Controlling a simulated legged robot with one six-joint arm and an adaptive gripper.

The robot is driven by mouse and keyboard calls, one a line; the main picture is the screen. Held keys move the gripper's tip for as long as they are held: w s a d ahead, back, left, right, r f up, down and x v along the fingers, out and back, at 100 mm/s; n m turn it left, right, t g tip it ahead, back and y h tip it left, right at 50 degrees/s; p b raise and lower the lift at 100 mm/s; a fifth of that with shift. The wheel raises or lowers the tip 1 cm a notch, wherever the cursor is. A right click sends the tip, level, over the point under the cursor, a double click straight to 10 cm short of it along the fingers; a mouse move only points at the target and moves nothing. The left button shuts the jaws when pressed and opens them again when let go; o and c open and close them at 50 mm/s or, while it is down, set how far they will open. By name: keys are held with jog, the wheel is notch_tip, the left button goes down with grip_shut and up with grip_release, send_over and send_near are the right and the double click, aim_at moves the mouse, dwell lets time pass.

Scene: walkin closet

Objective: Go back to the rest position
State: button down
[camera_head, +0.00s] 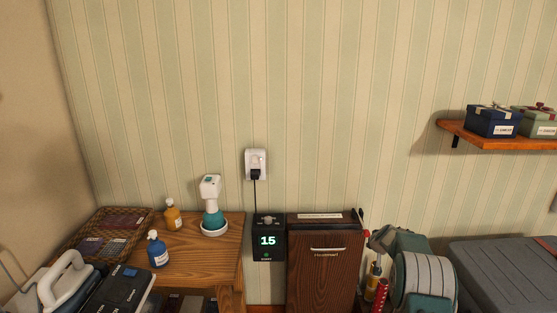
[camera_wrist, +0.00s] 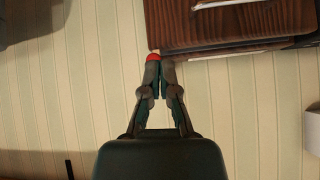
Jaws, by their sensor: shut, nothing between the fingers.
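My gripper (camera_wrist: 160,62) shows in the middle of the wrist view, its two fingers drawn together with nothing between the tips. In the head view my arm is at the lower right, just right of the same dark wooden cabinet (camera_head: 325,270).
A wooden table (camera_head: 190,258) at the left holds a blue bottle (camera_head: 158,252), an amber bottle (camera_head: 172,216) and a white-and-teal device (camera_head: 212,205). A black display unit (camera_head: 268,241) reads 15. A shelf (camera_head: 480,137) with gift boxes and a grey case (camera_head: 505,275) are at the right.

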jog(key=s+a+r+n+y, duration=0.1)
jog(key=s+a+r, duration=0.35)
jog(key=r, duration=0.35)
jog(key=s+a+r, duration=0.3)
jog(key=a+r, duration=0.2)
jog(key=r, duration=0.3)
jog(key=s+a+r+g, duration=0.1)
jog(key=s+a+r, duration=0.7)
jog(key=s+r, duration=0.3)
jog(key=s+a+r+n+g, duration=0.1)
jog(key=s+a, duration=0.1)
jog(key=s, duration=0.6)
jog(key=s+a+r, duration=0.1)
jog(key=s+a, duration=0.1)
jog(key=s, duration=0.7)
jog(key=s+a+f, duration=0.1)
jog(key=s+f, duration=0.1)
jog(key=s, duration=0.6)
jog(key=s+a+f+g, duration=0.1)
jog(key=s+f, duration=0.1)
jog(key=s, duration=0.7)
jog(key=shift+f, duration=0.15)
jog(key=shift+w, duration=0.1)
